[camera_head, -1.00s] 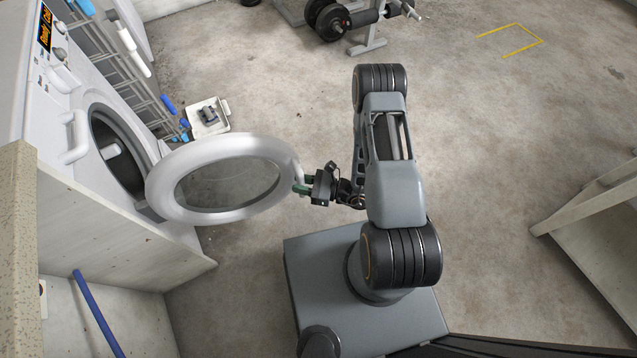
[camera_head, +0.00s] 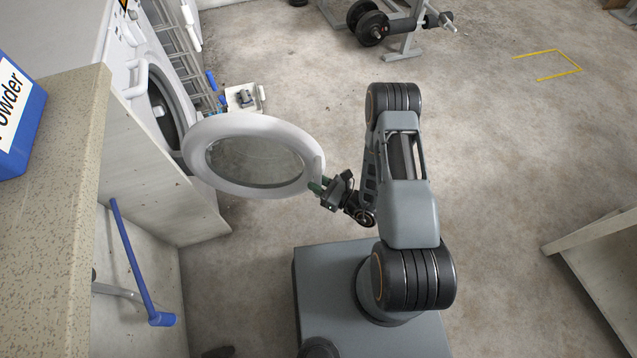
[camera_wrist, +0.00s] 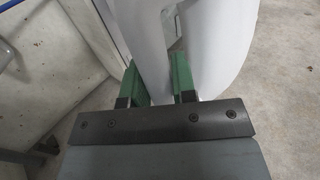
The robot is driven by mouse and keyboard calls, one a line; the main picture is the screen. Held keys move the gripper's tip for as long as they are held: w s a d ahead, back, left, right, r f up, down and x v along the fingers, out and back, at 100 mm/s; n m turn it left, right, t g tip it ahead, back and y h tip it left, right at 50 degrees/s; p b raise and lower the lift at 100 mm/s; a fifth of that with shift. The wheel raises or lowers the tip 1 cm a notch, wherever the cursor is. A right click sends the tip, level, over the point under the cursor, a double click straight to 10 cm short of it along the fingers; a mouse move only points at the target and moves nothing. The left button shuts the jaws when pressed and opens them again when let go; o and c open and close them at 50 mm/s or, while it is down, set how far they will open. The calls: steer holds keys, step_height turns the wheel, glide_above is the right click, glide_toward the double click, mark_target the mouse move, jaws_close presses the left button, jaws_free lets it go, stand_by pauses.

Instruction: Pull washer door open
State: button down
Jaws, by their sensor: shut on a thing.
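The washer (camera_head: 120,30) stands at the upper left in the head view, its dark round opening (camera_head: 165,112) partly hidden by its own door. The round white washer door (camera_head: 222,127) with its clear window stands swung well out from the body. My gripper (camera_head: 318,188) is at the door's right edge, the side away from the washer. In the wrist view its green fingers (camera_wrist: 160,85) are shut on the white door edge (camera_wrist: 153,50). The exact grip on the rim is partly hidden by the gripper body.
A speckled counter (camera_head: 60,190) with a blue powder box (camera_head: 18,120) is at left. A blue-handled tool (camera_head: 135,262) leans below it. A small white container (camera_head: 243,99) lies behind the door. Weights (camera_head: 372,28) are at the back, a table (camera_head: 590,245) at right.

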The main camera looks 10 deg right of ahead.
steer(key=c, duration=0.9)
jaws_free()
steer(key=shift+d, duration=0.1)
steer(key=p+v, duration=0.2)
steer(key=v, duration=1.1)
steer(key=shift+s+d, duration=0.25)
steer(key=shift+d, duration=0.05)
